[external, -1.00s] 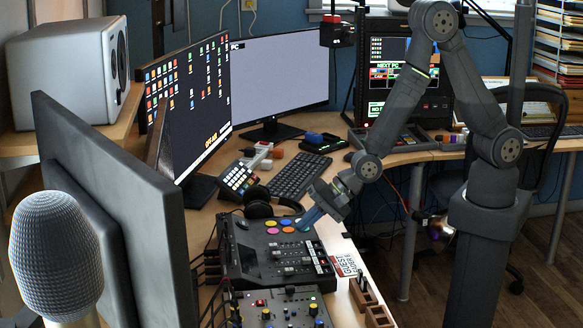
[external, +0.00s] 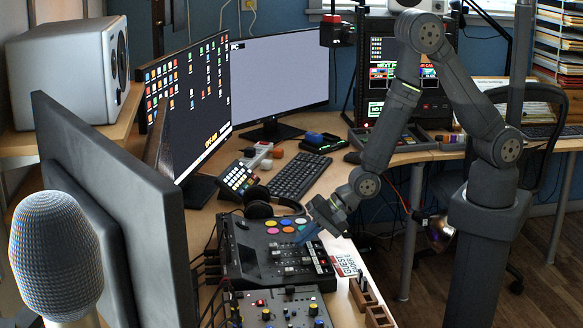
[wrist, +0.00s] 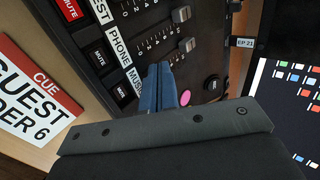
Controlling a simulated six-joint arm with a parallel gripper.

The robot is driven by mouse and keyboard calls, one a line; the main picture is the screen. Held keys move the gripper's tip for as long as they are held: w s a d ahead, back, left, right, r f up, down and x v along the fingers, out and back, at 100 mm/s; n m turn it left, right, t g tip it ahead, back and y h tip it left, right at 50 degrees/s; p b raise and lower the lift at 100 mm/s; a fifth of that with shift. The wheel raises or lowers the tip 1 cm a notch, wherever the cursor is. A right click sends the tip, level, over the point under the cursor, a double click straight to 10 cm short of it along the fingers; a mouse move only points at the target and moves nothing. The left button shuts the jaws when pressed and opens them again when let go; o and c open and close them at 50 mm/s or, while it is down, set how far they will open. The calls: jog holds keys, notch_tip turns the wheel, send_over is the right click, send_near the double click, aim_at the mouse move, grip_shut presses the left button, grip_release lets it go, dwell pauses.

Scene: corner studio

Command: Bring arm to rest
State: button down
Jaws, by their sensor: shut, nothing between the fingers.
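My gripper (external: 301,238) hangs low over the black audio mixer (external: 250,258) on the desk, near its coloured round pads and faders. In the wrist view the blue fingers (wrist: 159,86) are together with nothing between them. They point at the fader and mute-button area of the mixer (wrist: 128,60). A pink round pad (wrist: 185,97) shows just beside the fingers. I cannot tell whether the fingertips touch the mixer's surface.
A red and white cue card (wrist: 35,92) lies beside the mixer. A smaller mixer (external: 285,308) sits in front, a keyboard (external: 297,176) and headphones (external: 262,200) behind. Monitors (external: 195,105) stand at the left and back. Open floor (external: 420,290) lies right of the desk.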

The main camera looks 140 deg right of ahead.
jog(key=shift+w+d+r, duration=0.25)
jog(key=shift+r, duration=0.05)
jog(key=shift+w+d+r, duration=0.1)
jog(key=shift+r, duration=0.5)
jog(key=shift+w+d+r, duration=0.1)
jog(key=shift+r, duration=0.45)
jog(key=v, duration=0.5)
jog(key=shift+s+a+r, duration=0.2)
jog(key=shift+r, duration=0.05)
jog(key=x, duration=0.6)
jog(key=f, duration=0.3)
jog(key=shift+s+a, duration=0.4)
jog(key=v, duration=1)
jog(key=shift+g+y, duration=0.3)
jog(key=shift+y, duration=0.6)
jog(key=shift+w+d+r, duration=0.1)
jog(key=shift+w+d, duration=0.1)
jog(key=shift+w, duration=0.45)
jog(key=shift+w+d+f, duration=0.1)
jog(key=shift+w+d, duration=0.15)
jog(key=shift+w, duration=0.4)
jog(key=shift+w+d+r, duration=0.1)
jog(key=shift+w+d, duration=0.1)
jog(key=shift+w, duration=0.45)
jog(key=w+d+r+g+y, duration=0.4)
jog(key=r, duration=0.3)
jog(key=shift+w+d, duration=0.25)
jog(key=shift+d, duration=0.1)
